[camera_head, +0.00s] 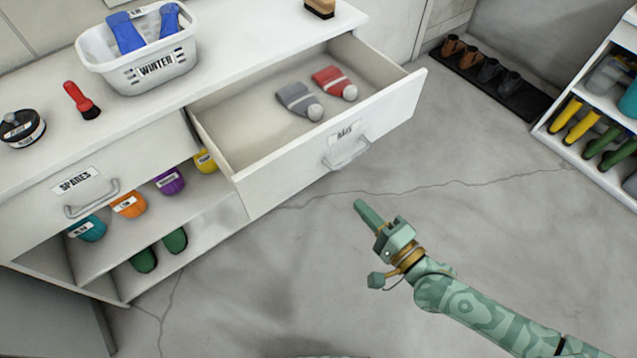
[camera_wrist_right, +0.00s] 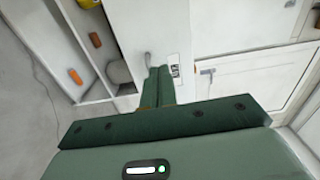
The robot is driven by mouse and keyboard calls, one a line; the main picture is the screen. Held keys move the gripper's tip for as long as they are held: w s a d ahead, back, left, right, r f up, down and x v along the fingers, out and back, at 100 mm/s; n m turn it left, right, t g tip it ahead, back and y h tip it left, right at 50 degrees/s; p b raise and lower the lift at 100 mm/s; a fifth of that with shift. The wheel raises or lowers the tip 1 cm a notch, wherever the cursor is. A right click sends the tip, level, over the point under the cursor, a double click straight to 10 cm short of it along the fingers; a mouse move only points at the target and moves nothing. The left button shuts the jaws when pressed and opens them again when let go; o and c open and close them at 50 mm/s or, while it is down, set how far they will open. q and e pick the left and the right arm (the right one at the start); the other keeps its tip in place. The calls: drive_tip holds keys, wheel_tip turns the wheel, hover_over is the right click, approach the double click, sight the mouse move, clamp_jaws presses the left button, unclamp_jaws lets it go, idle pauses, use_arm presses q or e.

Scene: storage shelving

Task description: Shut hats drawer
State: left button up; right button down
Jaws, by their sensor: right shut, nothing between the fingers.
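The hats drawer (camera_head: 310,165) is pulled out from the white cabinet in the head view. Its front carries a label and a bar handle (camera_head: 347,152). A grey knitted hat (camera_head: 298,100) and a red one (camera_head: 334,82) lie inside it. My right gripper (camera_head: 362,208) is shut and empty, out over the floor in front of the drawer, apart from the handle. In the right wrist view its closed fingers (camera_wrist_right: 157,85) point toward a white panel with a label (camera_wrist_right: 175,68). My left gripper is not in view.
The spares drawer (camera_head: 100,180) is beside it, above shelves of coloured hats. A WINTER basket (camera_head: 140,62), red brush (camera_head: 82,100) and round tin (camera_head: 21,127) stand on top. A boot mat (camera_head: 495,85) and shoe rack (camera_head: 560,125) are at right. The floor before the drawer is clear.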

drive_tip(key=w, duration=0.1)
drive_tip(key=b, duration=0.3)
approach(314, 158)
drive_tip(key=w, duration=0.1)
drive_tip(key=x, duration=0.4)
drive_tip(key=shift+w+a+f+b, duration=0.1)
drive_tip(key=shift+a+f+b, duration=0.1)
drive_tip(key=shift+a+b, duration=0.2)
drive_tip(key=shift+w+a, duration=0.2)
drive_tip(key=shift+w, duration=0.15)
drive_tip(key=shift+w+a+r, duration=0.15)
drive_tip(key=shift+w+a, duration=0.05)
drive_tip(key=shift+w, duration=0.05)
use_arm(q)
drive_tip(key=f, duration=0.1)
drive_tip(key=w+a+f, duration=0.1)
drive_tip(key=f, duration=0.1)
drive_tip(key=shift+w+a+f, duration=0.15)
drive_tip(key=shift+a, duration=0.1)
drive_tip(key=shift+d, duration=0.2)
